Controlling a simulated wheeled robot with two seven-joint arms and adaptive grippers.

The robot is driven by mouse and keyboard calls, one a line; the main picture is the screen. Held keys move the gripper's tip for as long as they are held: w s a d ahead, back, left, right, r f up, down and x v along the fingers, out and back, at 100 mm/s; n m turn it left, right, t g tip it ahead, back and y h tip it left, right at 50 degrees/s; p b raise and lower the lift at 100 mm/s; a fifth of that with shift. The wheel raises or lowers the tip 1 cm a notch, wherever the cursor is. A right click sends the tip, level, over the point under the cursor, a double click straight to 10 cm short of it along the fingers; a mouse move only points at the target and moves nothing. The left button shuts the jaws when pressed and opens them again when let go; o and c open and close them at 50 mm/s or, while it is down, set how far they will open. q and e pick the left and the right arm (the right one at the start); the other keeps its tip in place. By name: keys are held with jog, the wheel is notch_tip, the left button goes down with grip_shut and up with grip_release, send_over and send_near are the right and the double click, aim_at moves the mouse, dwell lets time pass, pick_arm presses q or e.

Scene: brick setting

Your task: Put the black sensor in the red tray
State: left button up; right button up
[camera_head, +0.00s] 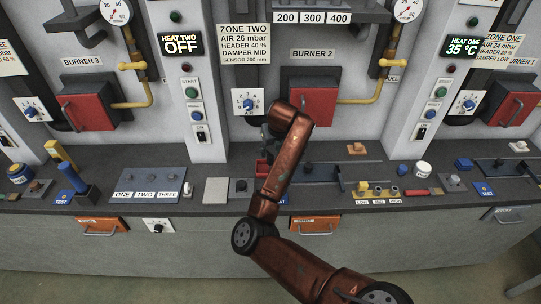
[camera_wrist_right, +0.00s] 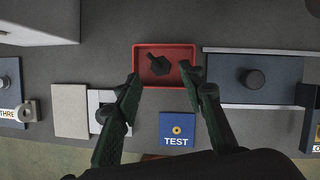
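The red tray (camera_wrist_right: 192,51) lies on the dark bench top in the right wrist view; a piece of its red side (camera_head: 262,168) shows in the head view. The black sensor (camera_wrist_right: 160,66), a small dark piece with a narrow stem, lies inside the tray, apart from both fingers. My right gripper (camera_wrist_right: 160,73) is open, its fingertips spread on either side of the tray's near part, with nothing between them touching the pads. In the head view the copper-coloured right arm hides most of the tray and the sensor. My left gripper is in neither view.
A blue TEST pad (camera_wrist_right: 178,130) lies in front of the tray. A light block (camera_wrist_right: 70,110) is to the left and a dark-blue plate with a knob (camera_wrist_right: 253,80) to the right. The burner wall panel (camera_head: 312,85) stands behind the bench.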

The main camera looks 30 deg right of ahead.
jog(key=shift+v, duration=2.7)
